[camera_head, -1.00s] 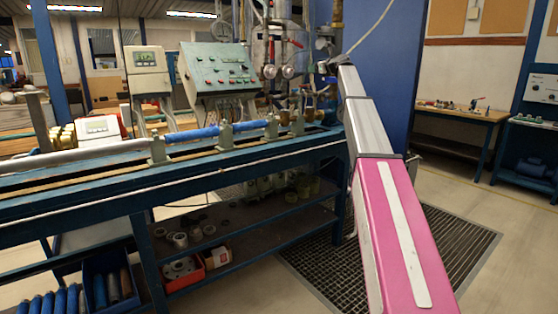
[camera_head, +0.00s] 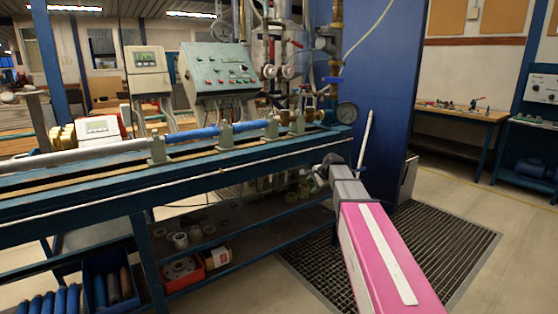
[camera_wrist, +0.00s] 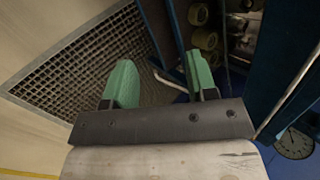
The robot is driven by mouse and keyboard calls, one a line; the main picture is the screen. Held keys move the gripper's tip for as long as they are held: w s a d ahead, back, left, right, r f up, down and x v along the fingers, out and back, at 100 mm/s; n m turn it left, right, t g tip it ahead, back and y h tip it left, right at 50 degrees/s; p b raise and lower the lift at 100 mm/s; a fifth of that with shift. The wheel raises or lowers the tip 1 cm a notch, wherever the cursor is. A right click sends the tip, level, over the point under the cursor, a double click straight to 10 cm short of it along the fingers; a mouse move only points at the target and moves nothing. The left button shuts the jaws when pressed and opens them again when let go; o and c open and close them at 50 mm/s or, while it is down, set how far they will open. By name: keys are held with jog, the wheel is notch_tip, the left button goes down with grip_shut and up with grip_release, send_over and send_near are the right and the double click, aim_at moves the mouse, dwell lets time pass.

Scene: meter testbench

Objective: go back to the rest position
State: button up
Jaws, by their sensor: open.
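My gripper (camera_wrist: 160,82) shows in the wrist view with its two green fingers apart and nothing between them. It hangs over the floor grate (camera_wrist: 75,75) and beside the blue bench frame. In the head view my pink and grey arm reaches in from the lower right. Its end is at the right end of the test bench (camera_head: 240,153), below the level of the bench top. The fingers are too small to make out there.
A pressure gauge (camera_head: 347,112) sits at the bench's right end, above my arm's end. A blue wall panel (camera_head: 385,80) stands behind. The lower shelf (camera_head: 245,245) holds rings and a red bin (camera_head: 183,270). The floor grate (camera_head: 460,240) to the right is clear.

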jog(key=s+d+f+n+g+h, duration=0.1)
jog(key=s+f+n, duration=0.3)
jog(key=s, duration=0.7)
jog(key=s+d+f+n+g+h, duration=0.1)
jog(key=s+f+n+g+h, duration=0.1)
jog(key=s+f, duration=0.7)
jog(key=s+d+f+n+g+h, duration=0.1)
jog(key=s+f+n+g, duration=0.2)
jog(key=s, duration=1.1)
notch_tip(320, 180, down, 4)
jog(key=n, duration=0.3)
jog(key=shift+s+h, duration=0.3)
jog(key=shift+d, duration=0.1)
